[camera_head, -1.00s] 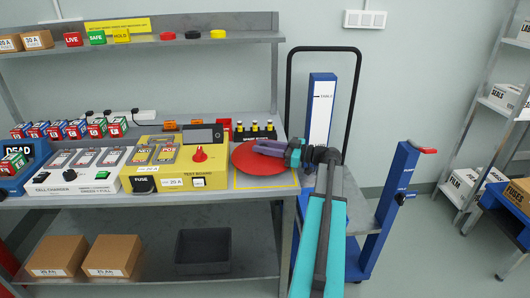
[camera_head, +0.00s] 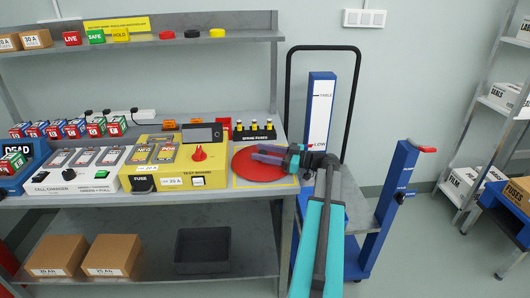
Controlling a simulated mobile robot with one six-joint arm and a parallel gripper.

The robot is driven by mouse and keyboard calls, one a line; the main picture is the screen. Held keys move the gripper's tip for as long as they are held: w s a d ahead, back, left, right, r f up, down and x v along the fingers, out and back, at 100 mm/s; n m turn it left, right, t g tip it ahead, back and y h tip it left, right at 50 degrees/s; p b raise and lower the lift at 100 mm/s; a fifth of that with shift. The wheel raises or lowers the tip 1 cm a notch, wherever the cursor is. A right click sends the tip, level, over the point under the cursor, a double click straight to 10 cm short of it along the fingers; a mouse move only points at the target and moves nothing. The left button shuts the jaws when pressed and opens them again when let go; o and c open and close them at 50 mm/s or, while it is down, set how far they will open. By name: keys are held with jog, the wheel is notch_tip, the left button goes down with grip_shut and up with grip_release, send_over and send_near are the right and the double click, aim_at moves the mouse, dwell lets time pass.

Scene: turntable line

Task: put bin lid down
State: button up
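A red round disc (camera_head: 262,170), which looks like the bin lid, lies flat at the right end of the bench within a yellow-outlined square. My gripper (camera_head: 256,153) reaches in from the right, just above the disc's far half. Its two purple-grey fingers point left and show slightly apart, with nothing clear between them. Whether the fingertips touch the disc cannot be told. No separate bin shows under the disc.
A yellow test board (camera_head: 180,163) stands left of the disc. A rack of spring fuses (camera_head: 254,132) stands close behind it. A dark tray (camera_head: 203,250) and cartons (camera_head: 112,257) sit on the lower shelf. A blue post (camera_head: 318,110) stands behind my arm.

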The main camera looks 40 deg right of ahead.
jog(key=shift+s+r, duration=0.1)
jog(key=shift+r, duration=0.05)
dwell(0.3)
jog(key=b+v, duration=0.1)
jog(key=v, duration=1.1)
dwell(0.3)
